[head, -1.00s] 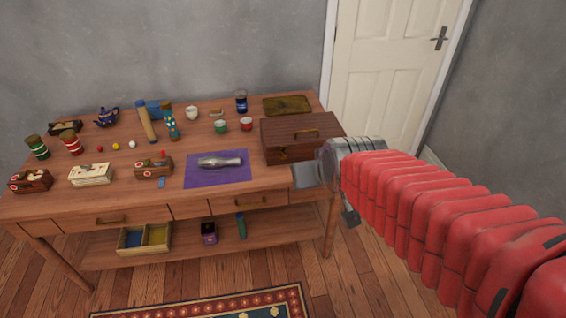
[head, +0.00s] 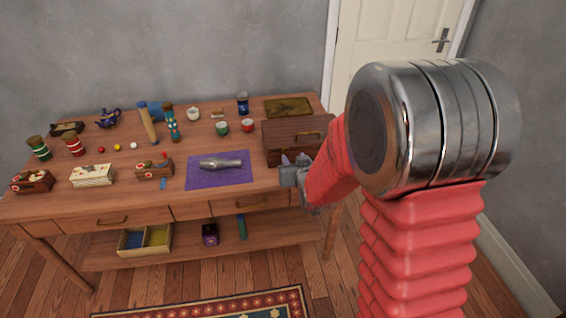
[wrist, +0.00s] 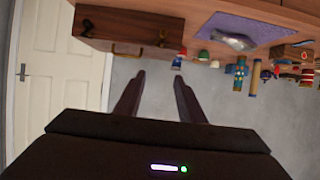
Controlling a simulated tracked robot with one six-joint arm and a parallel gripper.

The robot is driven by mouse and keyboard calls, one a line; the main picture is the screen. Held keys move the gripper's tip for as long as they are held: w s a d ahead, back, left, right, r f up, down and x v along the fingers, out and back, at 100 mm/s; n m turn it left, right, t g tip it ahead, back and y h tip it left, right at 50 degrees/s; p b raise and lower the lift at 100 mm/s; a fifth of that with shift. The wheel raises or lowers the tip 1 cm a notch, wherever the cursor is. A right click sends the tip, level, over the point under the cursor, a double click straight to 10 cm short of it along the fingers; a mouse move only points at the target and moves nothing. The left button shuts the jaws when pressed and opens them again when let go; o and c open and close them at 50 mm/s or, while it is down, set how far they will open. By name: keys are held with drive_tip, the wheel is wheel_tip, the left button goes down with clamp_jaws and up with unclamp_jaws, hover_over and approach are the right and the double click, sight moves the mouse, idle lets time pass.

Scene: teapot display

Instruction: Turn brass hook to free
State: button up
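The brown wooden chest (head: 292,141) stands at the right end of the table, lid closed, a brass handle on top. In the wrist view the chest (wrist: 125,25) appears upside down at the upper left. Two small brass fittings show on it, one at left (wrist: 86,28) and one at right (wrist: 163,38); which is the hook, and how it is turned, is too small to tell. My gripper (wrist: 157,76) is open and empty, its two dark fingers apart. In the head view my gripper (head: 290,169) is by the chest's front; contact cannot be told.
A purple mat (head: 220,176) with a metallic object (head: 221,163) lies left of my gripper. Red and green cups (head: 222,128), a blue jar (head: 242,103) and a dark tray (head: 288,107) stand behind. A white door (head: 390,40) is at the back right.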

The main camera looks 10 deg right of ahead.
wheel_tip(320, 180, down, 14)
drive_tip(key=t, duration=0.4)
drive_tip(key=shift+t, duration=0.4)
drive_tip(key=w, duration=1.3)
drive_tip(key=shift+w+f, duration=0.1)
drive_tip(key=shift+w, duration=0.3)
drive_tip(key=shift+c, duration=0.2)
